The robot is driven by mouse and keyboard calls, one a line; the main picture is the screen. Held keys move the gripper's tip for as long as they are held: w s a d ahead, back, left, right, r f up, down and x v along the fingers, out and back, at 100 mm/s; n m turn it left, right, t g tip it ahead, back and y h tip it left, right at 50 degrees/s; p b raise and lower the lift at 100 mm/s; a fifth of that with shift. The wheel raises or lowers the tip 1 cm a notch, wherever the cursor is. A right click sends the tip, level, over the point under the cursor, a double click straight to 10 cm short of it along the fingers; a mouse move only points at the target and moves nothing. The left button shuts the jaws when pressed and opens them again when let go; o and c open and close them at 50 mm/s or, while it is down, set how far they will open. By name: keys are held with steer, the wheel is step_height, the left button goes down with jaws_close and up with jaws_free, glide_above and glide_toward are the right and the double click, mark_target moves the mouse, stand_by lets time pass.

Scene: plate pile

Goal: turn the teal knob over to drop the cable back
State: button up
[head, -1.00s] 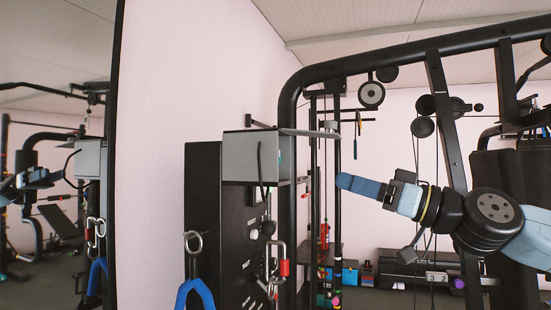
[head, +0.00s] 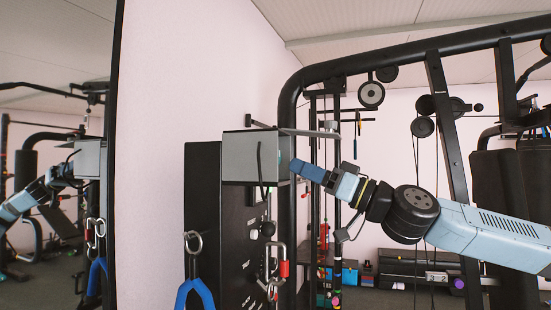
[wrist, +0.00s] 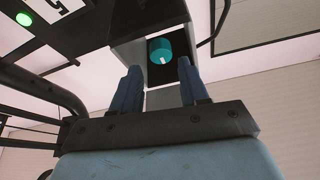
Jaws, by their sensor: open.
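The teal knob (wrist: 160,50) shows in the wrist view, on a dark face inside the grey box (wrist: 130,22), with a small white mark on its lower part. My gripper (wrist: 160,66) is open, with one blue finger on either side below the knob. The fingers look short of the knob and hold nothing. In the head view my gripper (head: 292,165) points left at the right side of the grey box (head: 236,158); the knob is hidden there. A black cable (head: 260,160) hangs in a loop on the box's near face.
A black rack post (head: 286,215) rises just beside my gripper. A mirror (head: 55,130) is at left.

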steer(key=x, duration=0.7)
steer(key=shift+a+r, duration=0.15)
steer(key=shift+a, duration=0.05)
steer(key=shift+c, duration=0.3)
steer(key=c, duration=0.7)
steer(key=shift+m, duration=0.3)
steer(key=shift+m+t+h, duration=0.7)
steer(key=shift+m+t, duration=0.2)
steer(key=shift+m, duration=1)
